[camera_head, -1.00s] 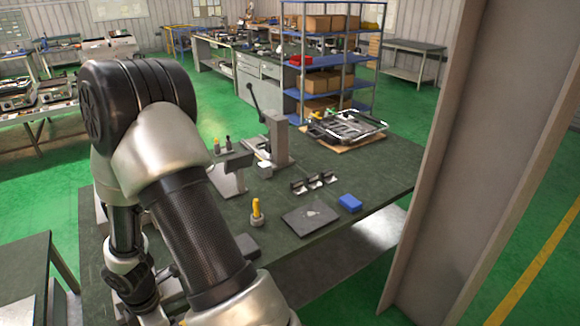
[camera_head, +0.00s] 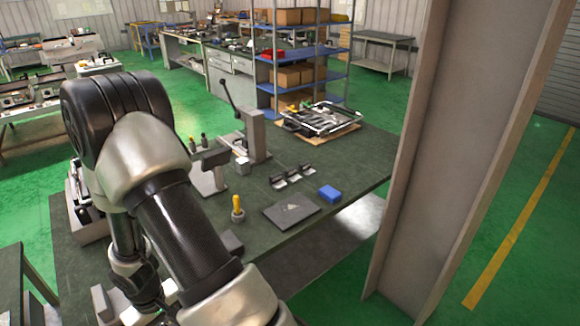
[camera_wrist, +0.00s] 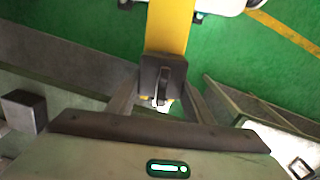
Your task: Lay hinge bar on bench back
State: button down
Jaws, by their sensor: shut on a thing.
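My gripper (camera_wrist: 162,88) shows in the wrist view, its two fingers converging on a dark block at the tips. It is shut. A small pale metal piece (camera_wrist: 158,95) shows between the tips; I take it for part of the hinge bar, most of which is hidden. A yellow band runs up behind the tips; I cannot tell what it belongs to. In the head view my arm covers the left, and the gripper is out of sight. The dark green bench (camera_head: 345,160) runs from front left to back right. Its far part carries a metal frame fixture (camera_head: 325,117) on a board.
A grey pillar (camera_head: 455,150) rises to the right. Bare bench lies right of the brackets.

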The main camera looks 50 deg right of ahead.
aim_at(386, 150)
jog(key=z, duration=2.5)
jog(key=i+l+z, duration=0.25)
jog(key=l, duration=0.2)
jog(key=l+z, duration=0.25)
jog(key=l, duration=0.2)
jog(key=i+l+z, duration=0.5)
jog(key=l, duration=0.2)
jog(key=i+l+z, duration=0.5)
jog(key=i, duration=0.3)
jog(key=i+u, duration=0.15)
jog(key=i, duration=0.4)
jog(key=i+l+u, duration=0.15)
jog(key=i, duration=0.45)
jog(key=i+l+u, duration=0.1)
jog(key=i+u, duration=0.2)
jog(key=i, duration=0.85)
jog(key=i+u, duration=0.8)
jog(key=i, duration=0.15)
jog(key=l, duration=0.05)
